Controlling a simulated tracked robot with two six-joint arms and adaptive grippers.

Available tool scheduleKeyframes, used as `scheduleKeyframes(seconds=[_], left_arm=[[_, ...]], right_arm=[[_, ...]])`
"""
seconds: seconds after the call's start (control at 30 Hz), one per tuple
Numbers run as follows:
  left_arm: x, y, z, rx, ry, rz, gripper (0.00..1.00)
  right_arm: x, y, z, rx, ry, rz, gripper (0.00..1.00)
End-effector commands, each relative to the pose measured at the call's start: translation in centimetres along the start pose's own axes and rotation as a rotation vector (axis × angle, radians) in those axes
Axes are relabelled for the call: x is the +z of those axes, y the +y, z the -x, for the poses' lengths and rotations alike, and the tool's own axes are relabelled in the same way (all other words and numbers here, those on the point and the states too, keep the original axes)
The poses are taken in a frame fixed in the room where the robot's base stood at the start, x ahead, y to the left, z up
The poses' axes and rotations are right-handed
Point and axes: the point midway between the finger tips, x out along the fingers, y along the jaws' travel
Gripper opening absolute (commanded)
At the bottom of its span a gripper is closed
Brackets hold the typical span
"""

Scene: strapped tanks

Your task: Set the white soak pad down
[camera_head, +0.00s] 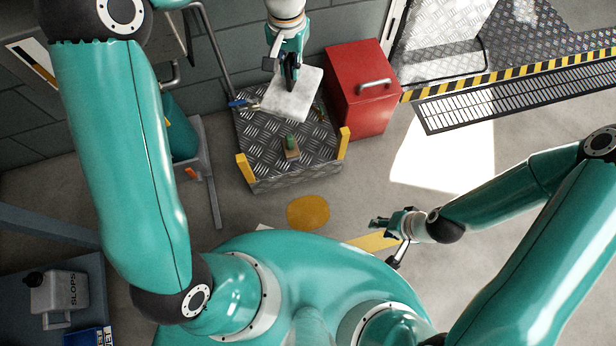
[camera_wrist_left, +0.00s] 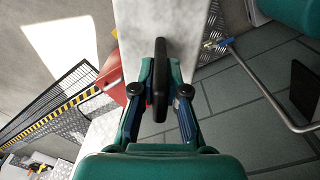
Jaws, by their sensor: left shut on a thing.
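The white soak pad (camera_head: 295,101) is a pale flat slab in the head view, over the back of the diamond-plate platform (camera_head: 262,170). My left gripper (camera_head: 291,82) is shut on the pad, reaching in from above. I cannot tell whether the pad touches the platform. My right gripper (camera_head: 388,238) is low at the right, apart from the platform, with its fingers spread and nothing seen between them.
A small block with a green top (camera_head: 291,148) stands on the platform. A blue-handled fitting (camera_head: 240,104) is left of the pad. Yellow posts (camera_head: 344,143) mark the platform's front corners. A red box (camera_head: 362,90) stands close on the right. Clear plate lies around the block.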

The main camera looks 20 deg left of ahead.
Motion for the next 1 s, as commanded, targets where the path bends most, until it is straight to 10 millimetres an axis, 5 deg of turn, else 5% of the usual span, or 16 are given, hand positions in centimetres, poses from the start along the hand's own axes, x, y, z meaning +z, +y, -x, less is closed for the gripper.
scheduleKeyframes(seconds=[0.37,0.57,0.77,1.0], left_arm=[[0.3,-0.9,-0.2,0.000,0.000,0.010,0.00],[0.3,-1.4,-2.5,0.001,-0.004,-0.152,0.00],[0.2,-2.2,-7.8,0.003,-0.007,-0.578,0.00],[0.5,-2.2,-15.0,0.006,-0.007,-1.279,0.00]], right_arm=[[0.0,0.0,0.0,0.000,-0.001,0.000,0.40],[0.0,0.2,-0.5,0.000,-0.001,0.000,0.40],[0.0,0.5,-1.5,0.000,0.000,0.000,0.40],[0.0,1.0,-2.8,0.000,0.000,0.000,0.40]])
